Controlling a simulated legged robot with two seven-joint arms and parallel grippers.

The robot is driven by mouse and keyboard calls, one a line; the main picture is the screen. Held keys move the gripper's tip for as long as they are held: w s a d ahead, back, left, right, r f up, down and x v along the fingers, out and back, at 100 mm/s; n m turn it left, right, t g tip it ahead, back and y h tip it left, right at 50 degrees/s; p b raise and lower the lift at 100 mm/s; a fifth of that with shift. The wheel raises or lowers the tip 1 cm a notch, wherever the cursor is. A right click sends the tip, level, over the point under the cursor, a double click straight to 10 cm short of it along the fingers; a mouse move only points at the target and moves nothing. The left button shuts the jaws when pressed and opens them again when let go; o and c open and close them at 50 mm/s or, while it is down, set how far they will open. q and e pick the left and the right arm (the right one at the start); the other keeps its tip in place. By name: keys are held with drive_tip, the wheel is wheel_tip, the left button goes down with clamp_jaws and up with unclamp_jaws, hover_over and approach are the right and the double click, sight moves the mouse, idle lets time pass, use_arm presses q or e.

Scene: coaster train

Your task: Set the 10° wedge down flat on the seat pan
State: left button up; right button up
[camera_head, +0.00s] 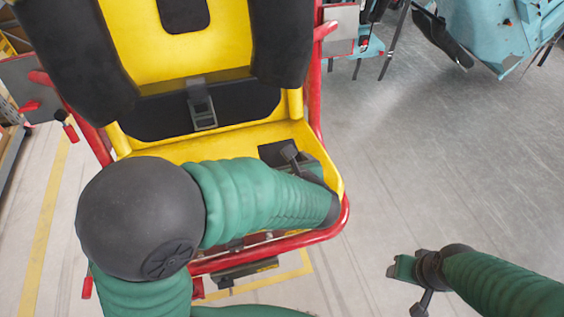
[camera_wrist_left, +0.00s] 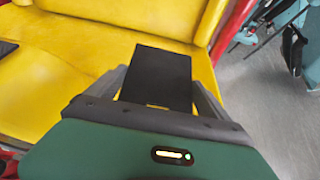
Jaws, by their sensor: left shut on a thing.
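The 10° wedge is a dark, flat black piece (camera_wrist_left: 162,75), held between the two fingers of my left gripper (camera_wrist_left: 160,88) in the left wrist view. In the head view, part of the wedge (camera_head: 272,152) shows beyond my left gripper (camera_head: 290,158), over the right front of the yellow seat pan (camera_head: 225,143). The pan also shows in the left wrist view (camera_wrist_left: 90,58). I cannot tell whether the wedge touches the pan. My left forearm hides much of the pan's front. My right gripper (camera_head: 398,268) is over the floor at lower right, away from the seat; its jaw opening is unclear.
A black buckle (camera_head: 202,105) lies at the seat's rear centre, between dark side pads. A red tubular frame (camera_head: 335,222) edges the seat. Light blue machinery (camera_head: 490,30) stands at upper right. The grey floor (camera_head: 430,150) right of the seat is clear.

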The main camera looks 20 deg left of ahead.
use_arm(q)
drive_tip(key=shift+s+d+f+b, duration=0.15)
drive_tip(key=shift+d+f+b, duration=0.05)
drive_tip(key=shift+f+b, duration=0.65)
drive_tip(key=shift+s+d+f+b, duration=0.15)
drive_tip(key=shift+d+f+b, duration=0.05)
drive_tip(key=shift+f+b, duration=0.65)
drive_tip(key=shift+p, duration=0.3)
drive_tip(key=shift+a, duration=0.15)
drive_tip(key=shift+s, duration=0.1)
drive_tip(key=shift+s+d+f+b, duration=0.1)
drive_tip(key=shift+d+f+b, duration=0.05)
drive_tip(key=shift+f+b, duration=0.45)
drive_tip(key=shift+s+d+f+b, duration=0.1)
drive_tip(key=shift+d+f+b, duration=0.05)
drive_tip(key=shift+f+b, duration=0.4)
drive_tip(key=shift+a, duration=0.1)
drive_tip(key=shift+f+b, duration=0.3)
drive_tip(key=shift+f, duration=0.05)
